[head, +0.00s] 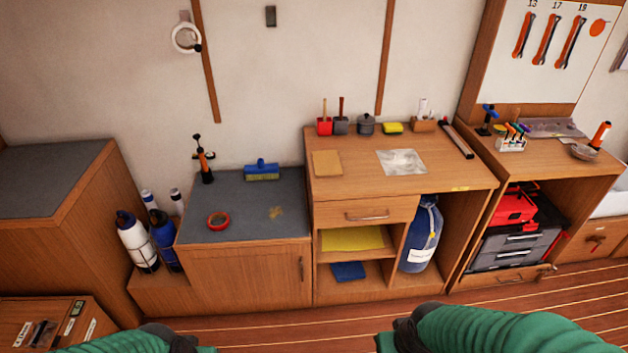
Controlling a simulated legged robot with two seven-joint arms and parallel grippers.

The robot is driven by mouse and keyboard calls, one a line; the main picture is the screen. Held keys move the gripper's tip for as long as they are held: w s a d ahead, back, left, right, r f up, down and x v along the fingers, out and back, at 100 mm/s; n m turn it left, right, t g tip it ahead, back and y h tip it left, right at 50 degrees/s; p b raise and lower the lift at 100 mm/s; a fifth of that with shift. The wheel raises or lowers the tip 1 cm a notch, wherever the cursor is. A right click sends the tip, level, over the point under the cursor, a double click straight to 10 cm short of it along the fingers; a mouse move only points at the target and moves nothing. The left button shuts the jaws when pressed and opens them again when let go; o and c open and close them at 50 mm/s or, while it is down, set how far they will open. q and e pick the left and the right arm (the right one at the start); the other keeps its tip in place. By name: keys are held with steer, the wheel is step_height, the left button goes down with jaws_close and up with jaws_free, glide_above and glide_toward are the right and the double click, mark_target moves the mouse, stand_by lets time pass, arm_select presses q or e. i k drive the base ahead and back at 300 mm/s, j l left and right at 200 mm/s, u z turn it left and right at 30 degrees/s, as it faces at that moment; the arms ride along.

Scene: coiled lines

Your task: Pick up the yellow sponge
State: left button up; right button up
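The yellow sponge (392,128) lies on top of the middle wooden cabinet (455,176), near the wall. It looks like a small block with a darker lower layer. It sits between a dark lidded pot (366,124) and a small wooden holder (423,125). Nothing touches it that I can see. My two green-sleeved arms show only at the bottom edge, far in front of the cabinet and well below the sponge. The fingers of both grippers are out of view.
A red container (324,126) and a grey one (341,125) stand left of the pot. A tan sheet (327,163) and a shiny silver sheet (402,161) lie in front. A dark bar (457,139) lies to the right. The wooden floor before the cabinets looks clear.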

mark_target(390, 128)
steer(key=i+l+u, duration=0.45)
steer(key=i+l, duration=1.4)
steer(key=l, duration=0.05)
